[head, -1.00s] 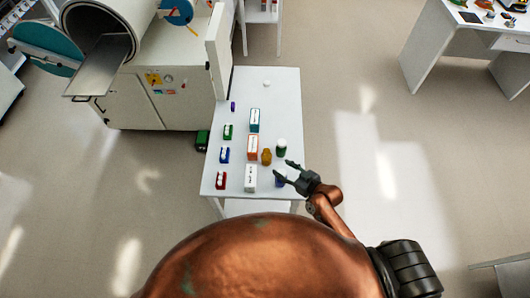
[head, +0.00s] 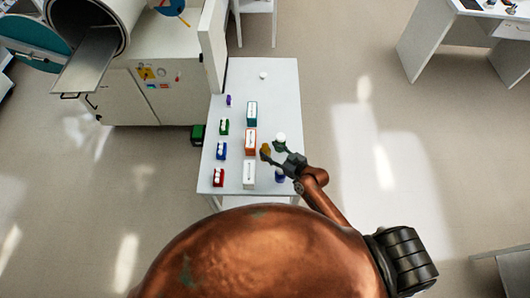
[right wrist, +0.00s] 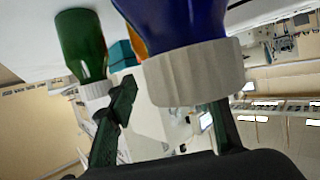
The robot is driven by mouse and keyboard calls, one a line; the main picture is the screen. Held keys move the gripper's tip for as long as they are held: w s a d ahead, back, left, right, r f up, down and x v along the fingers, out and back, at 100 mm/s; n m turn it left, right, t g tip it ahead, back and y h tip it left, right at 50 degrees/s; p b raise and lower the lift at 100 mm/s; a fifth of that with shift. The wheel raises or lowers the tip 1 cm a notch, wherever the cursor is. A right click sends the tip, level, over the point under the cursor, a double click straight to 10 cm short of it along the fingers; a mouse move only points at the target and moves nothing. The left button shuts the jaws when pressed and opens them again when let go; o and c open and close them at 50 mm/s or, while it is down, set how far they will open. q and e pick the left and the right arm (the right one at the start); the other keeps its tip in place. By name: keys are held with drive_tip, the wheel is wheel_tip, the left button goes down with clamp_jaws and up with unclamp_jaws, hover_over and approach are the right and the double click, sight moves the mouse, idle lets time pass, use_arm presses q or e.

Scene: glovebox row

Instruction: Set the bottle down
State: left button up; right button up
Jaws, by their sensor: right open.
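A blue bottle (head: 280,177) stands at the table's near right edge, partly hidden by my right gripper (head: 273,152). A green bottle with a white cap (head: 281,137) stands farther back, its body mostly hidden by a finger. An amber bottle (head: 265,148) stands just left of the fingertips. In the right wrist view, which is upside down, the blue bottle (right wrist: 185,22) and its wide white cap loom close, and the green bottle (right wrist: 82,40) is at left. My right gripper's fingers are apart; contact with any bottle is unclear. My left gripper is out of view.
The white table (head: 270,95) holds three upright boxes, including an orange one (head: 250,141), and a column of small coloured racks left of them. A small white item (head: 263,75) lies at the back. The back right is clear. A glovebox cabinet (head: 165,70) adjoins the left.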

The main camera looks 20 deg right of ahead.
sight(263, 145)
drive_tip(key=x, duration=0.4)
drive_tip(key=shift+r+p, duration=0.25)
drive_tip(key=shift+p, duration=0.1)
drive_tip(key=shift+c, duration=0.5)
clamp_jaws()
